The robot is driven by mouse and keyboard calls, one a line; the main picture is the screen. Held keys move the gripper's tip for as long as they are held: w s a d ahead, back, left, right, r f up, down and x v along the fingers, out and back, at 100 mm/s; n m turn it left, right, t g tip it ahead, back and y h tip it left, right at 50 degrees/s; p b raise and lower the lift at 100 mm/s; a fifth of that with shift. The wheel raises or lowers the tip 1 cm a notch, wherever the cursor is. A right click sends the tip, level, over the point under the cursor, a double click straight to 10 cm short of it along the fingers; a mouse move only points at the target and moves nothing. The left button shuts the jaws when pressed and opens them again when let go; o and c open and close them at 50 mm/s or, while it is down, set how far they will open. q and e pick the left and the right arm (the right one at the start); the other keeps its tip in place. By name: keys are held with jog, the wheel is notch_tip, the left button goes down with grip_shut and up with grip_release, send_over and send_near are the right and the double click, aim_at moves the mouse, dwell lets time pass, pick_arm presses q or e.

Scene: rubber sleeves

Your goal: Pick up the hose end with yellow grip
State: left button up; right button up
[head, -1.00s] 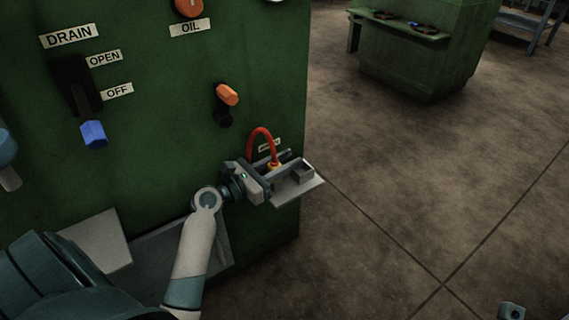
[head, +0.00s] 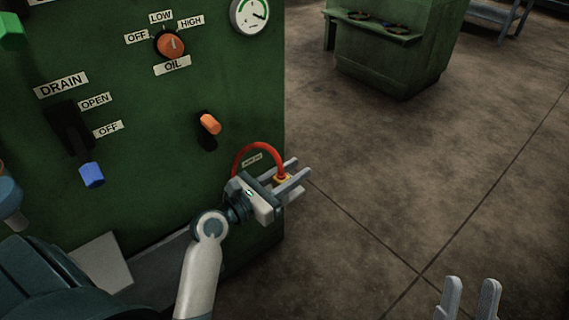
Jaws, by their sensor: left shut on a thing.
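The red hose (head: 258,147) arches from the front of the green machine (head: 130,190) near its right edge. Its end with the yellow grip (head: 283,180) sits between the fingers of my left gripper (head: 298,178), which is shut on it. The fingers point right, past the machine's edge, and no support shows under the hose end. My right gripper (head: 470,292) is at the bottom right, with its two fingers apart and nothing between them.
The machine front carries an orange oil knob (head: 171,45), a blue-tipped drain lever (head: 91,174), an orange-tipped lever (head: 209,124) and a gauge (head: 250,14). A grey plate (head: 98,265) is at lower left. Another green unit (head: 392,50) stands behind. The floor between is clear.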

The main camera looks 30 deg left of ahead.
pick_arm(q)
jog(key=shift+s+d+r, duration=0.15)
jog(key=shift+d+r, duration=0.05)
jog(key=shift+d, duration=0.1)
pick_arm(e)
jog(key=shift+a+f, duration=0.25)
jog(key=shift+f, duration=0.15)
pick_arm(q)
jog(key=shift+r, duration=0.1)
pick_arm(e)
jog(key=shift+w, duration=0.1)
